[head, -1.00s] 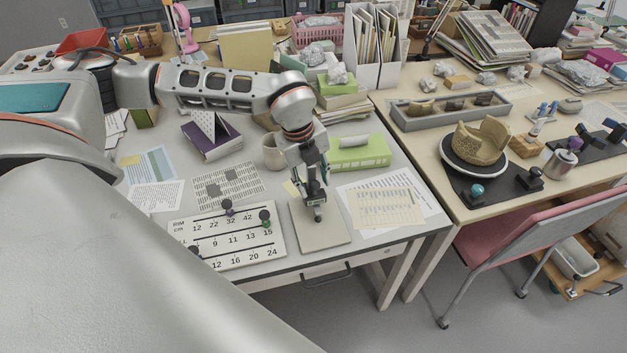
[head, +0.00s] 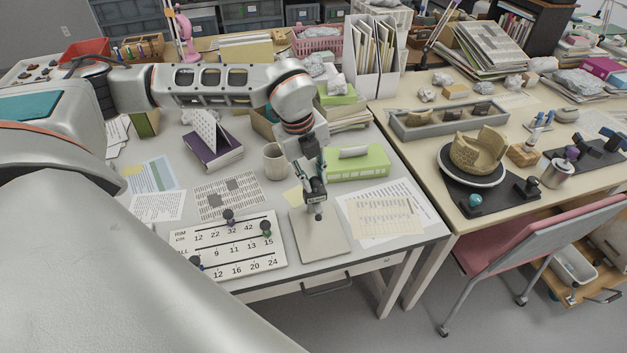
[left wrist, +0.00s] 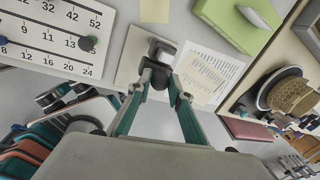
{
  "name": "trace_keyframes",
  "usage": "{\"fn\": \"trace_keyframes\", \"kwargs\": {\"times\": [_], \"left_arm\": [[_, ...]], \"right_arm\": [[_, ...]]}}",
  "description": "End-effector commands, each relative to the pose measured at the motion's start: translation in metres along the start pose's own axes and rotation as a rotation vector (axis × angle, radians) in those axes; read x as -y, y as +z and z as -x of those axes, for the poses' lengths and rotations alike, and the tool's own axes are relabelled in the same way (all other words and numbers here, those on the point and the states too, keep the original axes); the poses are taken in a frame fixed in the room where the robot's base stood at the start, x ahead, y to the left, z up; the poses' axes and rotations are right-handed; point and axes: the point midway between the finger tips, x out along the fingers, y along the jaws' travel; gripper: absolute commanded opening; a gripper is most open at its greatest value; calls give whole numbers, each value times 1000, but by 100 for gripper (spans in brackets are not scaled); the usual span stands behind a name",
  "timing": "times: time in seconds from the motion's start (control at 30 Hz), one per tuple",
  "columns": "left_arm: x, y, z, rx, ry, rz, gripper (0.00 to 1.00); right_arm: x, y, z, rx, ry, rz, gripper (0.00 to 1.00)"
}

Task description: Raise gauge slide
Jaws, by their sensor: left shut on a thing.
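My left gripper (head: 316,203) is over the pale flat plate (head: 322,243) near the front of the grey table. Its fingers are shut on a small dark block (left wrist: 157,76), which I take for the gauge slide; its lower end shows below the fingertips in the head view (head: 318,216). In the left wrist view the two green-and-grey fingers meet at the block, with the plate (left wrist: 128,62) behind it. The fingers hide much of the slide. My right gripper is not in view.
A white number board (head: 210,243) with dark pegs lies left of the plate. Printed sheets (head: 385,212) lie to its right. A mug (head: 275,163) and a green box (head: 358,164) stand behind. The table's front edge is close.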

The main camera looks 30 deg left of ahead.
Motion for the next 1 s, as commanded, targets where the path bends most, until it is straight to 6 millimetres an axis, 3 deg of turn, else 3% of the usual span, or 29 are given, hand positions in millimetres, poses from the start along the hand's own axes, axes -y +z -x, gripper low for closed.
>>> {"fn": "trace_keyframes", "kwargs": {"times": [0.07, 0.1, 0.17, 0.5, 0.63, 1.0], "left_arm": [[0, 0, 0, 0, 0, -1, 0], [0, 0, -1, 0, 0, -1, 22], [0, 0, -1, 0, 1, -1, 37], [0, 0, 0, 0, 0, -1, 37], [0, 0, 9, 0, -2, 0, 37], [0, 0, 79, 1, -2, 0, 37]], "right_arm": [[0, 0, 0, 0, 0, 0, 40], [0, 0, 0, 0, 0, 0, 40], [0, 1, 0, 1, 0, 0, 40], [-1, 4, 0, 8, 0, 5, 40], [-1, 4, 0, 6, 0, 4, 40], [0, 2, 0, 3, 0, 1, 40]]}}
